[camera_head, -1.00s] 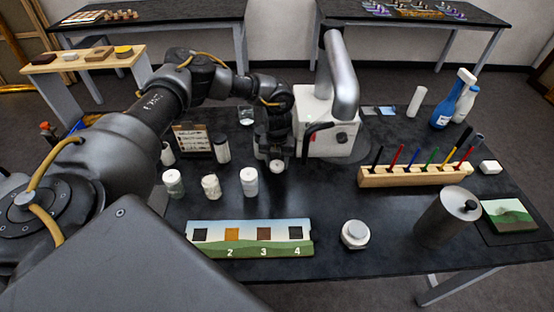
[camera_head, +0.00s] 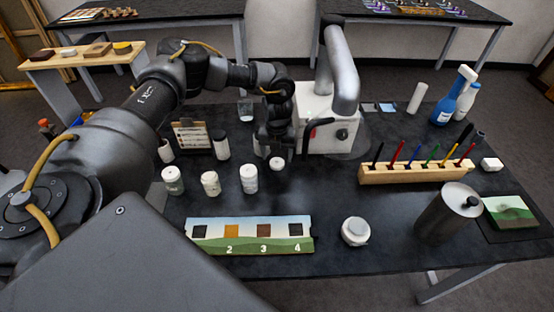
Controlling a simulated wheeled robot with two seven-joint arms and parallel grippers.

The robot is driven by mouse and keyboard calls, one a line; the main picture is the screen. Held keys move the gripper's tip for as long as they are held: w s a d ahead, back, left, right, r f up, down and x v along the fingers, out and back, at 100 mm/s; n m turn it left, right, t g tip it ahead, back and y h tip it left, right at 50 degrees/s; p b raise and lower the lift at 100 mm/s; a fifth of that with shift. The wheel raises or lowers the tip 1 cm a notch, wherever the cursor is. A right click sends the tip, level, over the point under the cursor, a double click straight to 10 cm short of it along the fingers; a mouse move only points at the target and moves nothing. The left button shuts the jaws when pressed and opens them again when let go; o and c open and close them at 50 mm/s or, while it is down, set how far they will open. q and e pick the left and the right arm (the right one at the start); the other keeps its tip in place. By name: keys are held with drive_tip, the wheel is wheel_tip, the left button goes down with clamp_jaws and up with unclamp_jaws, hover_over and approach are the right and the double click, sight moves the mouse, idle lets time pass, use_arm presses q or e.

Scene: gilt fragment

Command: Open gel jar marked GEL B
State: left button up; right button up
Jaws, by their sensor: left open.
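Three small white jars with pale lids stand in a row on the black table: the left jar (camera_head: 173,181), the middle jar (camera_head: 210,183) and the right jar (camera_head: 248,179). Their labels are too small to read, so I cannot tell which is GEL B. A small round white piece (camera_head: 277,164) lies just in front of my left gripper; I cannot tell whether it is a lid or a jar. My left gripper (camera_head: 275,152) is open and points down just behind and above this piece, beside the white machine. My right gripper is not in view.
The white machine (camera_head: 322,125) with a thick silver arm stands close right of the left gripper. A wooden rack (camera_head: 415,174) of coloured tools, a metal canister (camera_head: 447,215), a lidded white jar (camera_head: 355,232) and a numbered board (camera_head: 250,236) surround clear table at centre right.

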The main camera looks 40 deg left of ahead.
sight(277, 162)
use_arm(q)
wheel_tip(277, 162, up, 10)
drive_tip(key=b, duration=0.2)
drive_tip(key=shift+f, duration=0.15)
